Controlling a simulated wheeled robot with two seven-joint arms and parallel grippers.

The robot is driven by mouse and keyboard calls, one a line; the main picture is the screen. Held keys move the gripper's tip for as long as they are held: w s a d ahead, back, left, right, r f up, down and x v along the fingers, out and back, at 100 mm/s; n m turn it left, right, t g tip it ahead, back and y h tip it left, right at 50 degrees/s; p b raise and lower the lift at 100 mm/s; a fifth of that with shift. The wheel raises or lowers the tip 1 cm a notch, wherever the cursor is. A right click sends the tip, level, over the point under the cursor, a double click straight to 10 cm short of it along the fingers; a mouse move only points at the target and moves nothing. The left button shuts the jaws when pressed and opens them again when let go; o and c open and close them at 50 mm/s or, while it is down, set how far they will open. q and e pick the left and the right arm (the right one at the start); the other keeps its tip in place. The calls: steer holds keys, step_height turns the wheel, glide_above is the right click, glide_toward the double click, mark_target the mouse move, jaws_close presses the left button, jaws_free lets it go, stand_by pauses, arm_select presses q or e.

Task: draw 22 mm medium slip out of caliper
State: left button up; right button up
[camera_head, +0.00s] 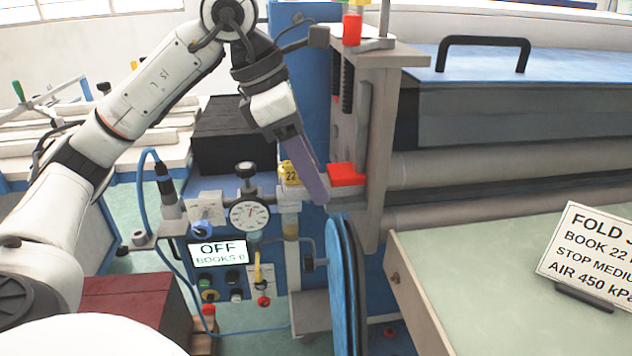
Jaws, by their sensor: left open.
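My right gripper is not in view.
A round gauge (249,214), an OFF display (217,253) and several knobs sit on the blue panel below. Rollers (490,165) lie right. A green table (500,280) carries a sign (590,255).

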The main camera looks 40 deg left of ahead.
arm_select(q)
steer(key=c, duration=1.1)
steer(key=shift+s+a+f+b, duration=0.1)
steer(key=shift+s+a+b, duration=0.2)
steer(key=shift+s+b, duration=0.05)
steer(key=shift+s+a+b, duration=0.45)
steer(key=shift+s, duration=0.1)
steer(key=s+a+b, duration=0.4)
steer(key=s+b, duration=0.1)
steer(key=s, duration=0.1)
steer(key=shift+a, duration=0.35)
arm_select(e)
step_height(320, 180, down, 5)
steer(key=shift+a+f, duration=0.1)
arm_select(q)
steer(key=shift+r+p, duration=1.8)
steer(key=shift+r, duration=0.25)
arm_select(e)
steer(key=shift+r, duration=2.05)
